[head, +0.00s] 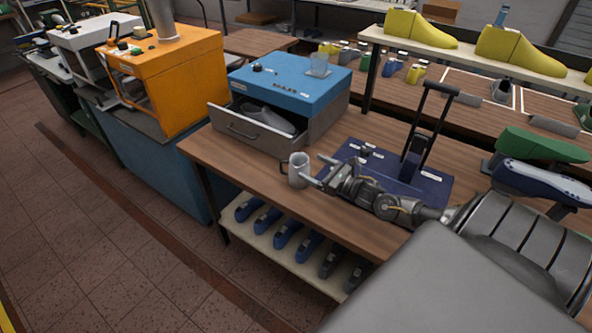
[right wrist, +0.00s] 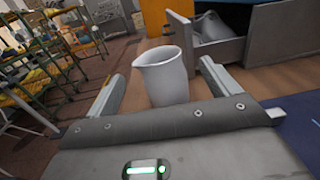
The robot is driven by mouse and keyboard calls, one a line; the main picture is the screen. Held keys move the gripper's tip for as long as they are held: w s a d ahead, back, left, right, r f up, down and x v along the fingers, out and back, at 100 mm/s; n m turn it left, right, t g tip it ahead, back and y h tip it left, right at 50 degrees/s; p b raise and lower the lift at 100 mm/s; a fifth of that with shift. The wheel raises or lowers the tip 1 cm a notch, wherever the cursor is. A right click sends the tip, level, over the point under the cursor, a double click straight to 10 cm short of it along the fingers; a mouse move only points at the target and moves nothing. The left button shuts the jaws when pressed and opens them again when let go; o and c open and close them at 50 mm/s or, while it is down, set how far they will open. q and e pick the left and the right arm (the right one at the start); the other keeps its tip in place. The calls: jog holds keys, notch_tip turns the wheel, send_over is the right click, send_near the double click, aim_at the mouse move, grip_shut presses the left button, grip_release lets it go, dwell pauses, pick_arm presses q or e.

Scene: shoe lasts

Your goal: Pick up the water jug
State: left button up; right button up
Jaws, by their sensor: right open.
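The water jug (head: 298,172) is pale grey with a handle on its left side. It stands upright on the wooden table near its front edge. In the right wrist view the jug (right wrist: 163,78) shows its spout and open top. My right gripper (head: 317,171) is open, just to the right of the jug in the head view. In the right wrist view its two fingers lie on either side of the jug, with gaps showing, and I see no contact. How deep the jug lies between the fingers is hard to tell. My left gripper is not in view.
Behind the jug, a blue machine (head: 290,82) has an open drawer (head: 250,128) with a grey shoe last in it. A clear container (head: 318,66) stands on top.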

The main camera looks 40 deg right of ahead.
aim_at(314, 190)
notch_tip(314, 190, down, 7)
jog(key=b, duration=0.4)
jog(key=shift+r, duration=0.2)
jog(key=shift+w+a+r, duration=0.15)
jog(key=shift+w+r, duration=0.15)
jog(key=shift+w, duration=0.25)
jog(key=shift+w+a+r, duration=0.1)
jog(key=shift+w+r, duration=0.15)
jog(key=shift+w, duration=0.25)
jog(key=shift+w+a, duration=0.1)
jog(key=shift+w, duration=0.1)
jog(key=b+x, duration=0.2)
jog(key=x, duration=0.2)
jog(key=shift+w, duration=0.15)
jog(key=shift+w+a, duration=0.1)
jog(key=shift+w, duration=0.25)
jog(key=shift+s, duration=0.1)
jog(key=shift+c, duration=0.3)
jog(key=c, duration=1.2)
